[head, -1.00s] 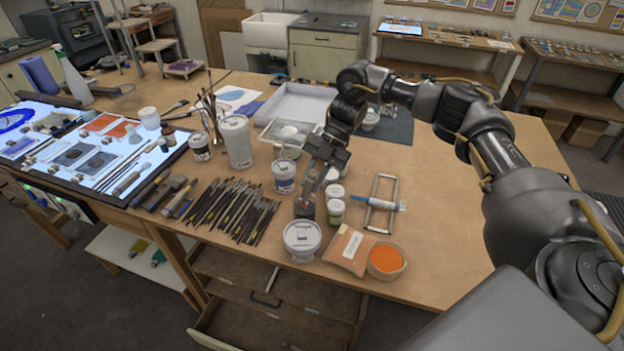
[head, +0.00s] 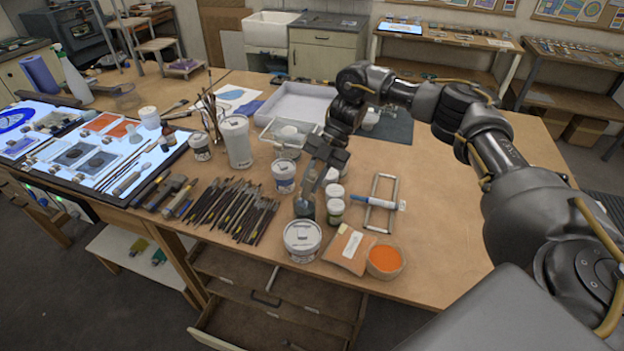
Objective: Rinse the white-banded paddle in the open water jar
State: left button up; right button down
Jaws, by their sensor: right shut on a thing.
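The open water jar (head: 304,209) is a small clear glass jar near the front of the table, with a greenish-grey look inside. My right gripper (head: 308,186) is just above the jar's mouth, pointing down and shut on the paddle. The paddle is too small and too hidden by the gripper and jar to make out. I cannot tell its white band or how deep it reaches. My left gripper is out of view.
A white-lidded tub (head: 302,241) stands close in front of the jar, and small lidded jars (head: 335,211) stand close to its right. Many brushes (head: 232,210) lie to the left. An orange bowl (head: 385,261) is at front right. The table's right side is clear.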

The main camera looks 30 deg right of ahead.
jog(key=shift+w+d, duration=0.15)
jog(key=shift+d, duration=0.3)
jog(key=shift+a, duration=0.1)
jog(key=shift+s+a+p, duration=0.2)
jog(key=shift+a+p, duration=0.1)
jog(key=shift+a, duration=0.3)
jog(key=shift+d, duration=0.1)
jog(key=shift+w+d, duration=0.1)
jog(key=shift+d, duration=0.2)
jog(key=shift+r, duration=0.1)
